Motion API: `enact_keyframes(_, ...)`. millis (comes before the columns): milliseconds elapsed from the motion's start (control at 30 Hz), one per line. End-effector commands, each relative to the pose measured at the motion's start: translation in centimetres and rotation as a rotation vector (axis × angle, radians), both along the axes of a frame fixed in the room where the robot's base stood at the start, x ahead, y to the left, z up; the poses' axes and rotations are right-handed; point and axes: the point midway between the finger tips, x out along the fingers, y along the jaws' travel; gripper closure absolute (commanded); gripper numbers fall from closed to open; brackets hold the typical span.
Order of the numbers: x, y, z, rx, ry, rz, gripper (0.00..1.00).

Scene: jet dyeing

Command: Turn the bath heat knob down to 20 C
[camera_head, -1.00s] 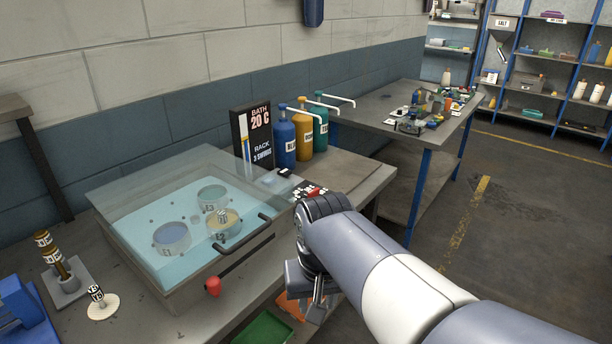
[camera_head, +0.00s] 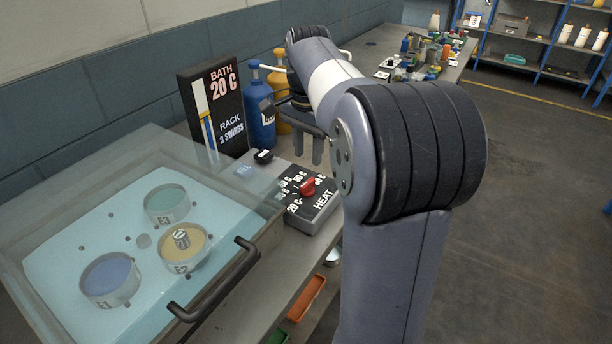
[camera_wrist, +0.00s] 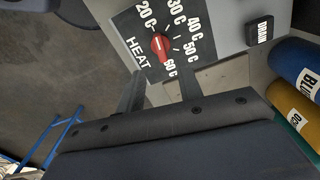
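The red heat knob (camera_head: 308,187) sits on a black and grey HEAT panel (camera_head: 325,203) marked from 20 C to 60 C. In the wrist view the knob (camera_wrist: 160,46) lies just beyond my fingertips; I cannot tell for sure which mark it points to. My gripper (camera_head: 318,160) hangs above and behind the panel in the head view, fingers down. In the wrist view my gripper (camera_wrist: 162,82) shows its two fingers apart with nothing between them, not touching the knob. A black sign (camera_head: 213,110) reads BATH 20 C and RACK 3 SWINGS.
A glass-lidded bath (camera_head: 130,235) with a dark handle (camera_head: 215,285) stands left of the panel. A black DRAIN button (camera_wrist: 260,29) is beside the dial. Blue (camera_head: 261,115) and yellow (camera_head: 281,90) bottles stand behind, close to my arm.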

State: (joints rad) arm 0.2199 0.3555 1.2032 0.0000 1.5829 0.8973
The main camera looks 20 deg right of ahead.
Motion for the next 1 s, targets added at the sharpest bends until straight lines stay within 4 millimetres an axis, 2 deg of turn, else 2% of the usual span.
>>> enact_keyframes(33, -0.1, 0.0, -1.3, 0.001, 0.005, 0.001, 0.65)
enact_keyframes(200, -0.1, 0.1, -4.5, 0.001, 0.004, 0.002, 0.65)
enact_keyframes(400, 0.0, 0.0, -7.3, 0.0, 0.001, 0.003, 0.65)
enact_keyframes(567, 0.0, 0.1, -8.1, 0.0, 0.0, 0.003, 0.65)
enact_keyframes(833, 0.0, 0.0, -8.2, 0.0, 0.0, 0.003, 0.65)
enact_keyframes(1000, 0.0, 0.0, -8.2, 0.0, 0.0, 0.003, 0.79)
